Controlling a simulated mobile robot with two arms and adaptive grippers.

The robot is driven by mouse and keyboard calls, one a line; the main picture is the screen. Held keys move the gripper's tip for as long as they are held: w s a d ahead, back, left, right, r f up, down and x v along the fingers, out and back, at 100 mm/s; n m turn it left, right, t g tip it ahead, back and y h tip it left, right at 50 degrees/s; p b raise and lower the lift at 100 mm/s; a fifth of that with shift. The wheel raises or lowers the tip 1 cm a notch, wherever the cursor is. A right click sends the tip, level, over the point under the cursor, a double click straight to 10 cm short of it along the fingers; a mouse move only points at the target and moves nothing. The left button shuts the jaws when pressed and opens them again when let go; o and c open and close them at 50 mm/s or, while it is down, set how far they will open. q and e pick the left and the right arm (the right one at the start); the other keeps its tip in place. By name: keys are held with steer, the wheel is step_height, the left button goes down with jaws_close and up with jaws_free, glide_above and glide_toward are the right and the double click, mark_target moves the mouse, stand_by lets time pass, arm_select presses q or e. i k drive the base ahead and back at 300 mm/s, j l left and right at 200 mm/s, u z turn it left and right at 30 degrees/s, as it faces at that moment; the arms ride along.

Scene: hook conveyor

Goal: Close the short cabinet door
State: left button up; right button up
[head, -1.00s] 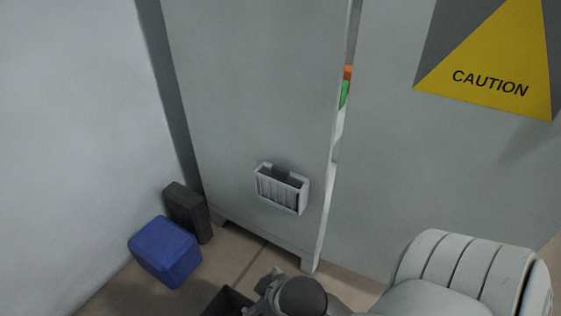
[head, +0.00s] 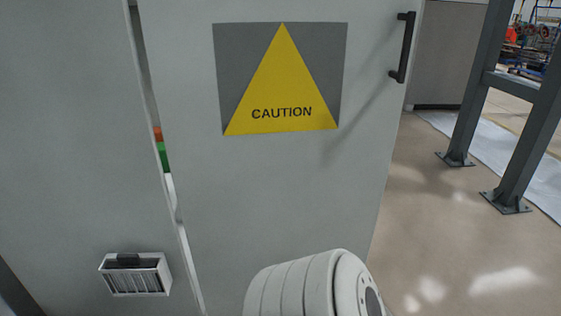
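The cabinet door (head: 285,190) is a light grey panel with a yellow CAUTION triangle (head: 281,90) and a black vertical handle (head: 403,48) near its right edge. The door stands open, swung out to the right of the cabinet body (head: 70,150). A narrow gap along its left edge shows orange and green items (head: 161,150) inside. A white rounded part of my arm is at the bottom centre, in front of the door's lower part. Neither gripper is in view.
A small slotted box (head: 136,274) is fixed on the grey panel at lower left. Dark steel posts (head: 525,125) are bolted to the floor at right. Beige floor (head: 440,230) between door and posts is clear.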

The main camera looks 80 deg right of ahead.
mark_target(279, 120)
steer(key=z, duration=2.45)
